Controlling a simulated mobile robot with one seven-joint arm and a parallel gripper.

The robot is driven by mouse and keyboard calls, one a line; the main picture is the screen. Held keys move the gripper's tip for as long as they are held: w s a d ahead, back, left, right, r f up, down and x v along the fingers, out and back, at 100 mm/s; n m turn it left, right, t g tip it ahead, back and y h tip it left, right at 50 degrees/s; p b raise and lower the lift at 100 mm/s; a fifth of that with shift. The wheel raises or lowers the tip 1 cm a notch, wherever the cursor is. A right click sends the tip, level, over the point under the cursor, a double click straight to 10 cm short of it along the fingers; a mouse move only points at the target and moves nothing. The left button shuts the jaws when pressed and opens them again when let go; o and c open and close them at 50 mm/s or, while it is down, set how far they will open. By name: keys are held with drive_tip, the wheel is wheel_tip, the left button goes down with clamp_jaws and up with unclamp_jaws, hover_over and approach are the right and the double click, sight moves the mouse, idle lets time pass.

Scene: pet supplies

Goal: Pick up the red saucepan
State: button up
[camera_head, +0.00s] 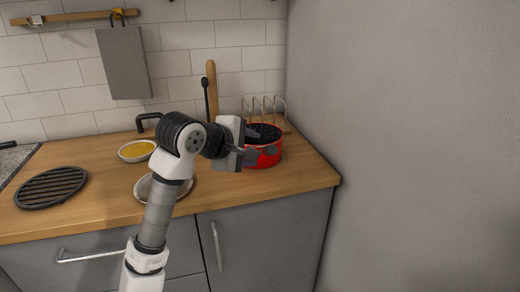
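The red saucepan (267,158) stands on the wooden counter near its right end, with a dark inside. My gripper (252,145) is at the saucepan's left side, and its fingers overlap the pan in the picture. The fingers look spread apart, one near the rim and one lower in front of the red wall. I cannot tell whether they touch the pan. The pan's left side is partly hidden behind my gripper, and its handle cannot be made out clearly.
A wire rack (270,105) stands just behind the saucepan, and a grey wall (400,130) rises to the right. A bowl with yellow contents (137,151), a round plate (180,190) and a black trivet (50,187) lie to the left. The counter's front right is clear.

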sight(263, 150)
drive_tip(key=x, duration=0.4)
drive_tip(key=shift+p, duration=0.35)
drive_tip(key=p+x, duration=0.2)
drive_tip(key=x, duration=0.3)
drive_tip(key=shift+w+a, duration=0.15)
drive_tip(key=shift+w, duration=0.15)
clamp_jaws()
drive_tip(key=shift+r, duration=0.1)
